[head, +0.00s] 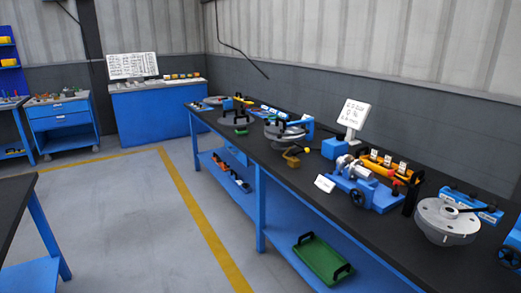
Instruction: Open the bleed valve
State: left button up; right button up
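Neither of my grippers is in view. I cannot tell for certain which part is the bleed valve. A small red part (395,181) shows at the right end of a blue fixture (366,186) that holds a metal cylinder. A grey flanged shell (447,222) with holes in its rim sits farther right, with a dark bar over its top. Whether any valve is open or shut is too small to tell.
The dark-topped long bench (310,190) runs along the wall, crowded with grey round parts, a white sign (353,115) and an orange rack (392,165). A green tray (322,260) lies on its lower shelf. Another table (25,205) stands at left. The floor (150,220) between is clear.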

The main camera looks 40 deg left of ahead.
aim_at(307, 151)
jog(key=u, duration=1.15)
jog(key=i+j, duration=0.2)
jog(key=i, duration=0.3)
jog(key=i+j, duration=0.2)
jog(key=i, duration=0.35)
jog(key=i+j+z, duration=0.1)
jog(key=i, duration=0.4)
jog(key=i+j, duration=0.35)
jog(key=i, duration=0.15)
jog(key=i+j, duration=0.25)
jog(key=i, duration=0.25)
